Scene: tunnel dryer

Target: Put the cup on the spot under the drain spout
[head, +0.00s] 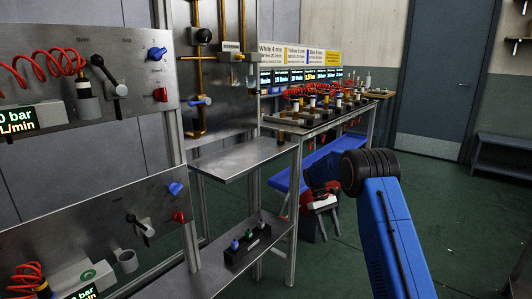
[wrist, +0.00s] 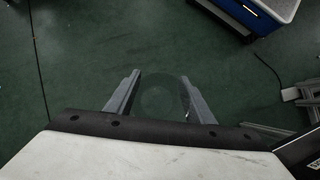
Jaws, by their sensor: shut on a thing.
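My gripper (wrist: 160,77) shows in the wrist view with its two grey fingers apart around a faint, clear round cup (wrist: 158,101). The cup is seen from above, and green floor shows through it. In the head view my gripper (head: 322,204) is low, right of the steel bench and in front of a blue surface. I cannot make out the cup there. Brass pipes (head: 198,62) run down the steel panel above a bare steel shelf (head: 240,157). I cannot tell for certain which part is the drain spout, and no marked spot is clear.
A lower shelf (head: 206,268) holds a dark block with small coloured-top pieces (head: 248,245). A bench (head: 318,122) with several fittings and red coiled hoses stands behind. Valve panels (head: 75,80) stand at left. Green floor (head: 455,225) is open at right.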

